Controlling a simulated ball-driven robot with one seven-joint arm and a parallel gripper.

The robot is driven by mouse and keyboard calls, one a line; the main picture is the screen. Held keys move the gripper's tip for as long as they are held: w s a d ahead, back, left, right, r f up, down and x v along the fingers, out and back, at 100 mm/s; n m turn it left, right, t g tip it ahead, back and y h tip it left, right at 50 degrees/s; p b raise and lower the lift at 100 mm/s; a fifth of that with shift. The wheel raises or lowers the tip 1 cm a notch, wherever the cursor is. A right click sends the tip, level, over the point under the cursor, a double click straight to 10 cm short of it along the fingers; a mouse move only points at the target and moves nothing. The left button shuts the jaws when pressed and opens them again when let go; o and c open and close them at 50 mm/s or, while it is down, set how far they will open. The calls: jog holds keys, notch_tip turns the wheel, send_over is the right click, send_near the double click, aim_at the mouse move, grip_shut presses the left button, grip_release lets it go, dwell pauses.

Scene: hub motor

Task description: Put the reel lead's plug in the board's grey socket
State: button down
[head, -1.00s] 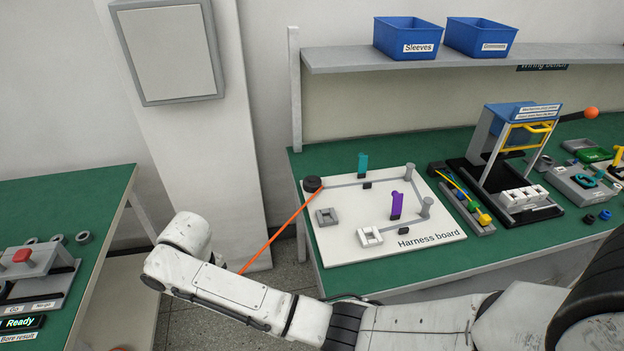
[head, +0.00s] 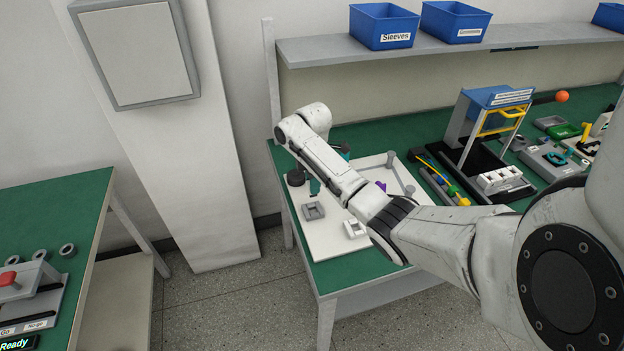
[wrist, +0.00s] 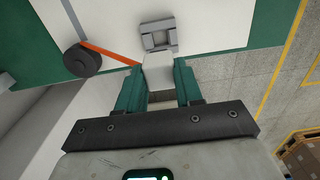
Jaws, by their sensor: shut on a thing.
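My gripper (wrist: 157,74) is shut on the reel lead's plug (wrist: 158,72), a pale block between its teal fingers in the wrist view. The grey socket (wrist: 158,34) lies just beyond the plug in that view, on the white board (wrist: 210,25). I cannot tell the plug's height above the board. The orange lead (wrist: 108,53) runs from the dark reel (wrist: 83,61) to the plug. In the head view, the grey socket (head: 313,211) and the reel (head: 296,177) show beside my arm; the plug is hidden, and only a bit of a teal finger shows.
A white socket (head: 355,228) sits on the board, right of the grey one. My arm covers much of the board, with a purple clip (head: 381,186) partly showing. A black-based stand (head: 490,165) is to the right. The shelf (head: 390,48) runs behind.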

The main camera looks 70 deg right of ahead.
jog(key=shift+f+b, duration=1.65)
jog(key=shift+f, duration=1.2)
jog(key=shift+s+f+b, duration=0.1)
jog(key=shift+f+b, duration=0.4)
jog(key=shift+f, duration=0.9)
jog(key=c, duration=0.7)
grip_release()
jog(key=shift+o, duration=0.2)
notch_tip(320, 180, up, 11)
jog(key=shift+f+b, duration=0.1)
jog(key=shift+b, duration=0.35)
